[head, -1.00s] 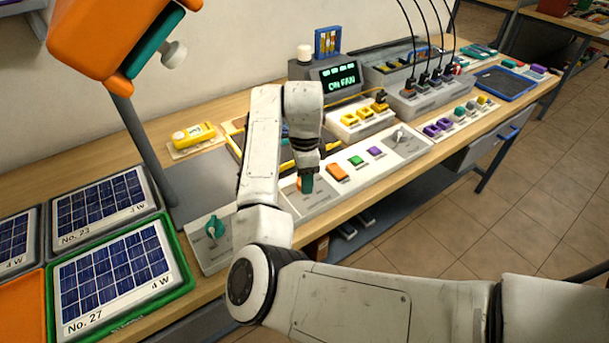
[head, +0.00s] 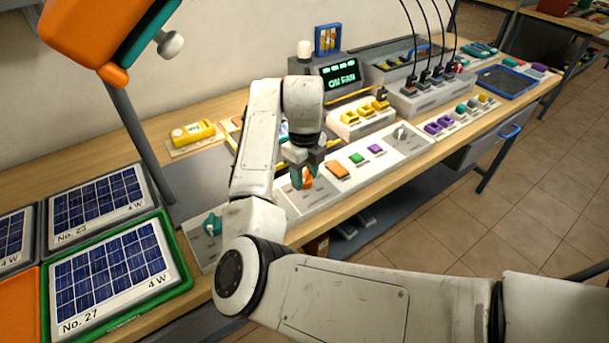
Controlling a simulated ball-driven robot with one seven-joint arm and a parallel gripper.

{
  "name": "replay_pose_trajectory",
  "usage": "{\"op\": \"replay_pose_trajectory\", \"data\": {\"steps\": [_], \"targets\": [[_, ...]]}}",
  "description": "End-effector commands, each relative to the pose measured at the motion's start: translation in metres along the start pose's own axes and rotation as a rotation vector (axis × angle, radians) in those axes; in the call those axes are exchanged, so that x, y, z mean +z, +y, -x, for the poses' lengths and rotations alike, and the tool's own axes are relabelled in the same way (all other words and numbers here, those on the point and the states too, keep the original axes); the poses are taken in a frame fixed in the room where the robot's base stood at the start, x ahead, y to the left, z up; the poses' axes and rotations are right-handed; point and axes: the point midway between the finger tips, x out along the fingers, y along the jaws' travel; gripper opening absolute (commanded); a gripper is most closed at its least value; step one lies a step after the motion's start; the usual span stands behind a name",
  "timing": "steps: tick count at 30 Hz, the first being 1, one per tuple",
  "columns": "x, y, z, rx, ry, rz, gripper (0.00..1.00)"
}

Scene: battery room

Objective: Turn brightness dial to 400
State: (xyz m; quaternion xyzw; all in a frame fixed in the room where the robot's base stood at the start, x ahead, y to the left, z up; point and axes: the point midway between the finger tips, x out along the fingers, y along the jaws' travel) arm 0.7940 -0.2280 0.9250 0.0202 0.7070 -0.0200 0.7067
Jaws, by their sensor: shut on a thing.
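My gripper (head: 304,177) points down at the left end of the long pale control panel (head: 412,141). Its two teal fingertips are shut on an orange knob (head: 307,181), which shows between them and is partly hidden. A teal dial (head: 212,225) sits on a small separate plate to the left, partly beside my arm. A grey dial (head: 400,133) sits at the panel's right end. The labels are too small to read, so I cannot tell which dial is marked brightness.
Orange (head: 337,170), green (head: 357,158) and purple (head: 375,149) buttons lie right of my gripper. A display (head: 340,76) reads "ON FAN". Solar panels (head: 107,265) lie at left, below an orange lamp (head: 95,35). Yellow plugs (head: 366,110) stand behind the panel.

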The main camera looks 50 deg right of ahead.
Motion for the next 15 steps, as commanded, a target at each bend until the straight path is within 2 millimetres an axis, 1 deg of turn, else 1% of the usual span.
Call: {"op": "replay_pose_trajectory", "data": {"steps": [9,15], "targets": [[0.0006,-0.0001,-0.0003,-0.001,-0.003,-0.292,0.14],[0.0006,-0.0002,0.0001,-0.001,-0.003,-0.443,0.14]]}}
